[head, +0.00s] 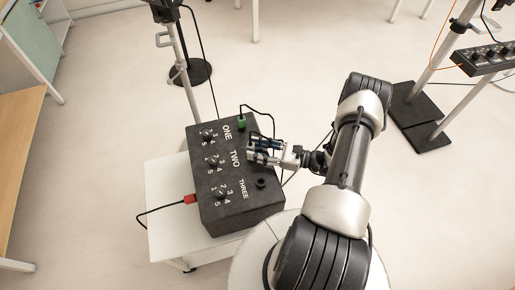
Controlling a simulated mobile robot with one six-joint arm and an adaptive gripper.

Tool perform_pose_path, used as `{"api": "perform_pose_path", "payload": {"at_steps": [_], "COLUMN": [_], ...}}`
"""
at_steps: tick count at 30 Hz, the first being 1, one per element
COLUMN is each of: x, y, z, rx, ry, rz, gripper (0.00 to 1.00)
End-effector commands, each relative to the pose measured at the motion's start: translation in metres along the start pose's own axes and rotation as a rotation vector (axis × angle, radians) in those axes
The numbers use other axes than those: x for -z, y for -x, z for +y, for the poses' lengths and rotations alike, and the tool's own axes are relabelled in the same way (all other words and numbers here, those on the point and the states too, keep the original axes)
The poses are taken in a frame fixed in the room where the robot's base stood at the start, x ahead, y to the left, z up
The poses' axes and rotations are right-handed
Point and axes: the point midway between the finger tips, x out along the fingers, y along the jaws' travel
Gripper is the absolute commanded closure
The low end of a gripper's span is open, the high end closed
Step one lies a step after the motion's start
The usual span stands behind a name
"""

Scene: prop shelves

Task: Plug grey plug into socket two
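The black box (238,207) has labels ONE, TWO and THREE, each beside a numbered dial. My gripper (255,147) is at the box's right part, next to the label TWO, and covers the place of socket two. I cannot make out a grey plug; anything between the fingers is too small to tell. Whether the fingers are open or shut is unclear. A green plug (241,122) with a black cable is at the box's upper edge by ONE. A dark round socket (261,183) shows beside THREE.
A red plug (190,199) with a black cable is at the box's lower left side. The box stands on a small white table (167,222). A stand with a dark base (190,72) is behind it. A wooden-topped bench (18,150) is at left.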

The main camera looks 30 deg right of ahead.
Motion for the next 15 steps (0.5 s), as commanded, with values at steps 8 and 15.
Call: {"api": "perform_pose_path", "payload": {"at_steps": [8, 15], "x": [0.000, 0.000], "y": [0.000, 0.015], "z": [0.001, -0.001], "rx": [0.000, 0.005], "ry": [-0.002, -0.001], "rz": [-0.002, -0.003], "gripper": [0.52, 0.52]}}
